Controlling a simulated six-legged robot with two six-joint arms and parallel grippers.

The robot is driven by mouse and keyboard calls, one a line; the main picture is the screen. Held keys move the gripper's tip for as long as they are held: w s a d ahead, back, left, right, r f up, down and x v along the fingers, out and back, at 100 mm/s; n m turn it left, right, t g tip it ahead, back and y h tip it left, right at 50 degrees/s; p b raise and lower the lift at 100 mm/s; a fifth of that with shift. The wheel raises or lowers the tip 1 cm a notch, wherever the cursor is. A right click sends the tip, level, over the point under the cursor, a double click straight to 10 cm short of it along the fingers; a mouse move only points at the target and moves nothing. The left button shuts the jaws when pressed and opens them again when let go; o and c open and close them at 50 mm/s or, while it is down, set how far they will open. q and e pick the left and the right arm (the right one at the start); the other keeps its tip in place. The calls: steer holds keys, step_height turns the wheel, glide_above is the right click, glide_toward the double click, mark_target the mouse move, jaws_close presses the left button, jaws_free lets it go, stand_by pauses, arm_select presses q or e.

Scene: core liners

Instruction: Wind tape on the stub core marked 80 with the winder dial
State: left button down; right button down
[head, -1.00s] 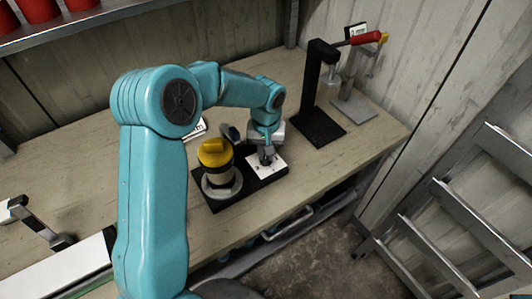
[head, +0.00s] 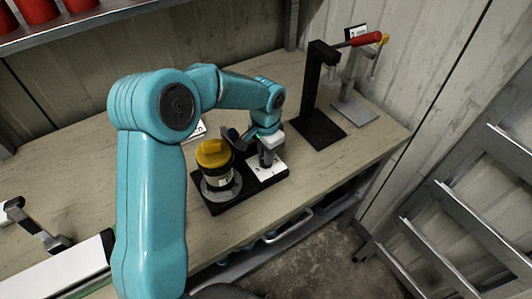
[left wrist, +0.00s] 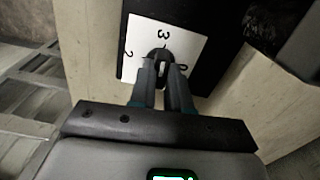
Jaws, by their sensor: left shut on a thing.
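The winder (head: 217,207) has a black base on the bench. A core (head: 218,178) with a yellow top (head: 214,153) stands upright on its round grey plate; I cannot read a mark 80 on it. The white dial plate (head: 274,174) lies on the base to the right of the core. My left gripper (head: 266,160) points down and is shut on the dial knob (left wrist: 160,54). In the left wrist view the dial plate (left wrist: 140,40) shows 2, 3 and 0, and a pale mark on the knob points roughly towards 3. My right gripper is not in view.
A black stand (head: 318,130) and a grey stand (head: 354,108) with a red-handled tool (head: 365,39) are at the back right. Red containers (head: 38,11) sit on the upper shelf. A metal rack (head: 465,215) is at the right. Bench (head: 310,190) right of the winder is clear.

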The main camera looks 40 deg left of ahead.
arm_select(q)
steer(key=shift+r+m, duration=0.1)
steer(key=shift+m, duration=0.3)
steer(key=c, duration=1.1)
jaws_free()
step_height(320, 180, up, 16)
steer(key=shift+r, duration=0.15)
steer(key=shift+s, duration=0.15)
